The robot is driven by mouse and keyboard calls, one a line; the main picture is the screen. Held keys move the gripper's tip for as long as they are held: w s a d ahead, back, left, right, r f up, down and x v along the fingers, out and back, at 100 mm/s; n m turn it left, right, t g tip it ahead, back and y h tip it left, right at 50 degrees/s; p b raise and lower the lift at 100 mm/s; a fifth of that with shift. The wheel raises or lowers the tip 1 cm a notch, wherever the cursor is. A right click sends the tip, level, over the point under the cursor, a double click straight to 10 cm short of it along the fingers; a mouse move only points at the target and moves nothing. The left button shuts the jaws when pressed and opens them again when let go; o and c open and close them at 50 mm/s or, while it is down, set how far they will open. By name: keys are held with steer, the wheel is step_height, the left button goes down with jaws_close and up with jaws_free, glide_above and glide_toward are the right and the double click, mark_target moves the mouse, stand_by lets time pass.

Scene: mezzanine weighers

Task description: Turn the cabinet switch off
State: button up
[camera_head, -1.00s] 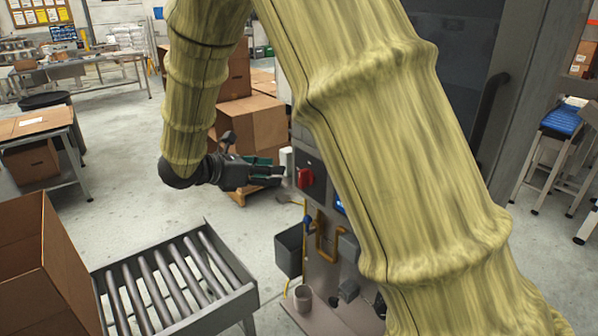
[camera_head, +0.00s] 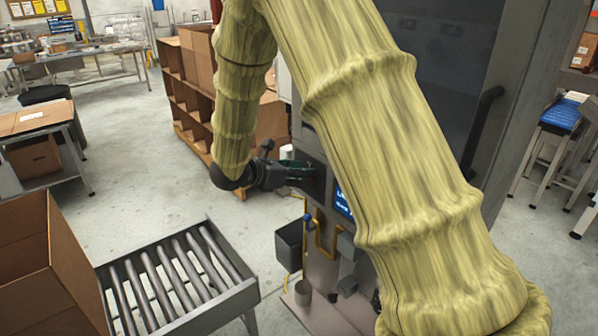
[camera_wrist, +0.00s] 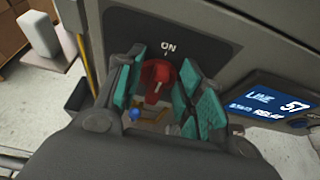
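The cabinet switch is a red rotary knob (camera_wrist: 158,82) on a dark plate with the word ON above it, seen in the wrist view. A pale line on the knob slants a little off the ON mark. My gripper (camera_wrist: 165,98) has its two teal-padded fingers apart, one on each side of the knob. I cannot tell whether the pads touch it. In the head view my gripper (camera_head: 305,174) is at the cabinet's (camera_head: 318,192) front, and the knob is hidden there.
A lit display (camera_wrist: 273,105) reading LINE 57 and RELAY is right of the switch. A grey bin (camera_head: 290,245) and yellow conduit (camera_head: 320,238) are below. A roller conveyor (camera_head: 180,280) and an open cardboard box (camera_head: 45,265) stand at the left. Floor between is clear.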

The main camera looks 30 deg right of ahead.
steer(key=shift+c, duration=0.5)
jaws_close()
steer(key=w+f+n+g+h+b, duration=0.1)
steer(key=n+g+b, duration=0.1)
steer(key=n, duration=0.2)
steer(key=n+g+h+b, duration=0.1)
steer(key=n+g+b, duration=0.1)
steer(key=n+b, duration=0.1)
steer(key=w+f+n+g+h+b, duration=0.1)
steer(key=n+g+b, duration=0.1)
steer(key=n, duration=0.4)
steer(key=shift+w+a+f+g+h+b, duration=0.1)
steer(key=shift+w+f+g+h+b, duration=0.25)
steer(key=shift+b, duration=0.25)
steer(key=shift+n, duration=0.3)
